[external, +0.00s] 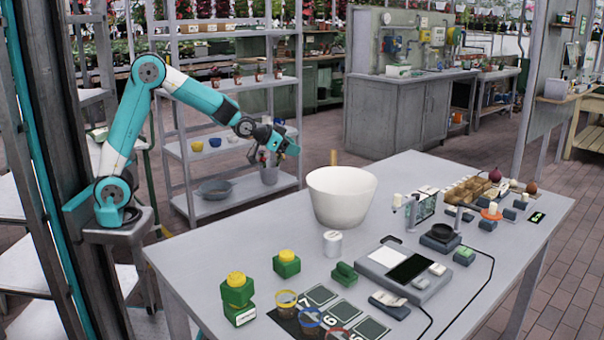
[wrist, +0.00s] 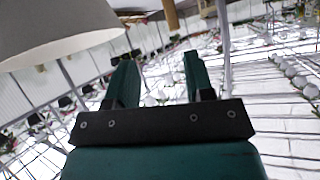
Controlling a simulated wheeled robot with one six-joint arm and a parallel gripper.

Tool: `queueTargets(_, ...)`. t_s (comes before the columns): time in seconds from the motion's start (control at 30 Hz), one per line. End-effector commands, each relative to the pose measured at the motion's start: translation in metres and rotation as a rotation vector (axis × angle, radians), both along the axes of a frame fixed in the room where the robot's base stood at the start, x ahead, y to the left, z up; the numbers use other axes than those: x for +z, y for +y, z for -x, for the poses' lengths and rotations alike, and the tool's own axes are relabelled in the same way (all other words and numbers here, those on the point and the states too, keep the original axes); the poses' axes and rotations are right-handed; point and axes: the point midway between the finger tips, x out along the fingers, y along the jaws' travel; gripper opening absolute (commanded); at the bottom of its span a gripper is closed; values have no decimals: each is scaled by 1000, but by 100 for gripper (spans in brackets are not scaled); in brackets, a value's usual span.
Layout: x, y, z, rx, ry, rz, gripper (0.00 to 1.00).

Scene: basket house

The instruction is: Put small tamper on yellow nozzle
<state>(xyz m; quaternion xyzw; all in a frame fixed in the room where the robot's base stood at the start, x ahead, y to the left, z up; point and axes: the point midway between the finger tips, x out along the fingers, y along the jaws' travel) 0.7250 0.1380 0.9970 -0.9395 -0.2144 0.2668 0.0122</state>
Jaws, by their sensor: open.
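My gripper (external: 288,143) is raised in the air behind the table, left of and above the big white bowl. In the wrist view its two green fingers (wrist: 158,62) stand apart with nothing between them. Two yellow round pieces sit on green blocks at the table's front left: one yellow piece (external: 236,278) is nearer, the other yellow piece (external: 286,255) lies farther right. I cannot tell for sure whether either is the yellow nozzle. A small green piece (external: 344,274) lies right of them. I cannot identify the small tamper. My gripper is far from all these.
The big white bowl (external: 341,196) stands at the table's back left; a pale curved body (wrist: 55,30) fills the wrist view's upper left. A white lidded cylinder (external: 333,243), a grey scale-like device (external: 405,275) and numbered dark pads (external: 320,296) crowd the front. Shelves (external: 235,150) stand behind my arm.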

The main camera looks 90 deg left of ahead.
Motion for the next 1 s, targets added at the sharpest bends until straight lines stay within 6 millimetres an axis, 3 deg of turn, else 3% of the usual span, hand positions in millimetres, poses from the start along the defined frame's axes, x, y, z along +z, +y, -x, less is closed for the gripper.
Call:
queueTargets(0.03, 1, -14, 35, 29, 97, 24, 48)
queueTargets(0.2, -16, -52, 171, 186, 446, 138, 48)
queueTargets(0.3, -24, -69, 239, 275, 596, 198, 48)
queueTargets(0.4, -30, -82, 288, 345, 697, 244, 48)
queueTargets(0.5, -33, -90, 315, 387, 756, 272, 48)
queueTargets(0.6, -35, -93, 326, 404, 779, 284, 48)
queueTargets(0.87, -34, -93, 326, 405, 779, 285, 48)
queueTargets(1.0, -22, -93, 326, 403, 780, 285, 48)
